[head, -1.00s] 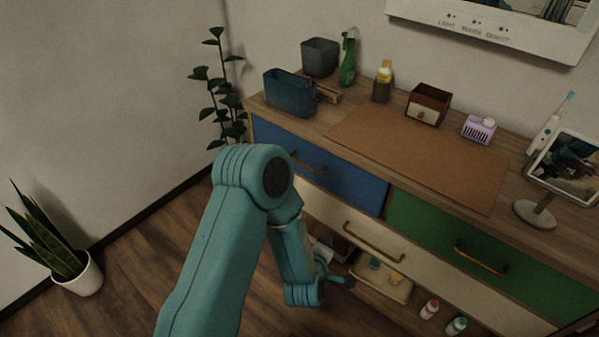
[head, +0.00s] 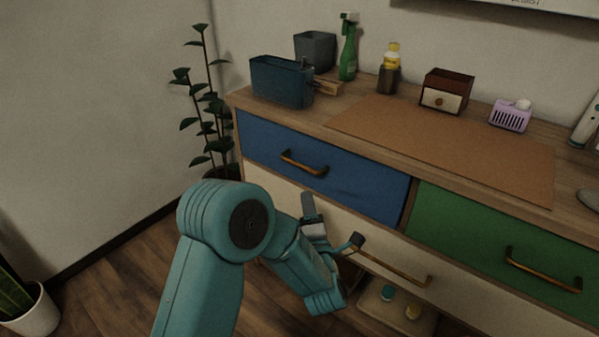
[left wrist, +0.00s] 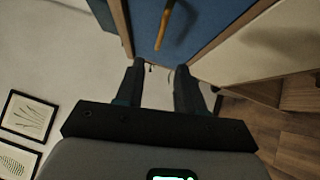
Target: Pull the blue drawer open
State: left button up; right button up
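The blue drawer (head: 350,185) is at the upper left of the wooden dresser, its front flush, so it looks shut. Its brass bar handle (head: 304,164) is on the drawer front. My left gripper (head: 333,226) is below and right of that handle in the head view, in front of the cream drawer, apart from the handle. Its two fingers are spread and empty. In the left wrist view, the open fingers (left wrist: 159,82) point toward the blue drawer front (left wrist: 205,22), with the handle (left wrist: 165,20) ahead between them. My right gripper is not in view.
A green drawer (head: 470,240) is beside the blue one, and a cream drawer (head: 345,232) with a long handle (head: 395,270) is below. Bins, bottles and a small box (head: 447,92) stand on the dresser top. A leafy plant (head: 205,120) stands at its left.

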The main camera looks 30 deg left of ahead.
pick_arm(q)
send_near(300, 169)
jog(key=w+a+r, duration=0.1)
jog(key=r, duration=0.1)
jog(key=a+r, duration=0.1)
jog(key=w+a+r, duration=0.1)
jog(key=r, duration=0.1)
jog(key=shift+w+a+r+b, duration=0.1)
jog(key=shift+w+r+b, duration=0.2)
jog(key=shift+r, duration=0.1)
grip_shut()
